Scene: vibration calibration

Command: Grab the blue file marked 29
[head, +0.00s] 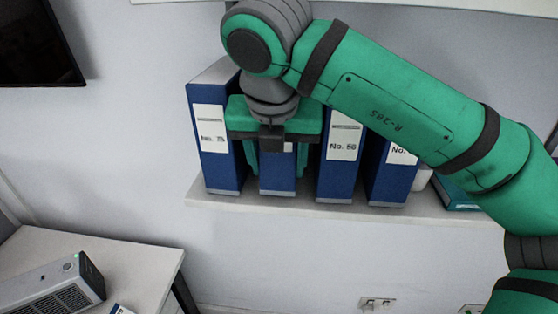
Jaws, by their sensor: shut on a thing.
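Several blue files stand upright in a row on a white wall shelf. The leftmost file (213,170) is labelled No. 75. A file labelled No. 50 (338,175) stands right of my gripper, and another file (388,182) with a partly covered label stands further right. My gripper (276,170) is in front of a blue file (277,184) between No. 75 and No. 50, with a finger on each side, shut on it. That file's label is mostly hidden behind my gripper, so its number cannot be read.
The shelf (300,206) has neighbouring files close on both sides of my gripper. A teal item (455,195) lies on it at right. Below left is a white desk (130,262) with a grey device (55,288). A dark screen (38,45) hangs upper left.

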